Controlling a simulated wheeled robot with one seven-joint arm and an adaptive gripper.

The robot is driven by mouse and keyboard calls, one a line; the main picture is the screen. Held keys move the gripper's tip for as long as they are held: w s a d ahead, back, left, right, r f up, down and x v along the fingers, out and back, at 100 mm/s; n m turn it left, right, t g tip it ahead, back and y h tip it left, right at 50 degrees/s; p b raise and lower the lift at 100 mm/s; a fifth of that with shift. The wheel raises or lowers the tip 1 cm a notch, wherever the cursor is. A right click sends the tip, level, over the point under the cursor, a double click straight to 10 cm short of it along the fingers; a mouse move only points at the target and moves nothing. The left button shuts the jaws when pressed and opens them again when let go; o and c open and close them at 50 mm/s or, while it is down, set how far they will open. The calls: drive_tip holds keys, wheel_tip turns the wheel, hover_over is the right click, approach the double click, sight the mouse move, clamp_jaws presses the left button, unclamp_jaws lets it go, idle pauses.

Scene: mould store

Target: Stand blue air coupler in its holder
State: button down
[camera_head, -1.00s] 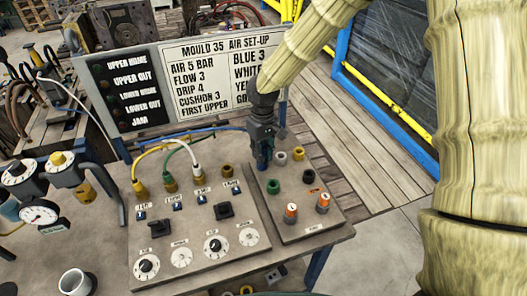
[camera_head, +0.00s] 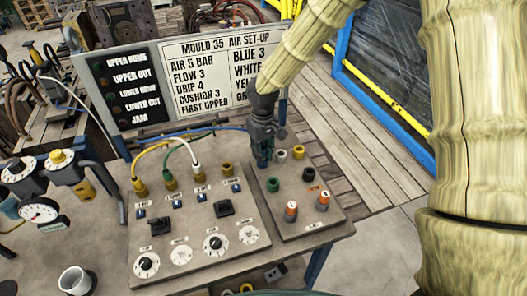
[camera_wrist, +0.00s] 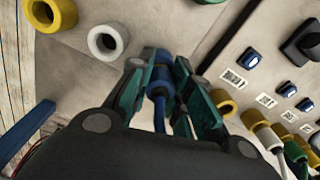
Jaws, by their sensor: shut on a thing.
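My gripper (camera_head: 263,150) is shut on the blue air coupler (camera_wrist: 160,78), which shows between the green fingers in the wrist view. In the head view the gripper points down at the back left of the right-hand panel (camera_head: 290,222). A blue hose (camera_head: 195,130) runs left behind the gripper. A white ring holder (camera_head: 281,154) and a yellow ring holder (camera_head: 298,152) are just right of the gripper; they also show in the wrist view as a white ring (camera_wrist: 107,41) and a yellow ring (camera_wrist: 50,14). The coupler's lower end is hidden, so I cannot tell whether it is seated.
Yellow, green and white hoses plug into the left panel (camera_head: 190,225). A sign board (camera_head: 190,75) stands behind. A white cup (camera_head: 75,281) is at front left.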

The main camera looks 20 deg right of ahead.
drive_tip(key=c, duration=1.2)
unclamp_jaws()
drive_tip(key=shift+c, duration=0.2)
drive_tip(key=o, duration=0.4)
drive_tip(key=shift+r, duration=0.1)
drive_tip(key=shift+r+p, duration=2.95)
drive_tip(key=shift+r, duration=0.7)
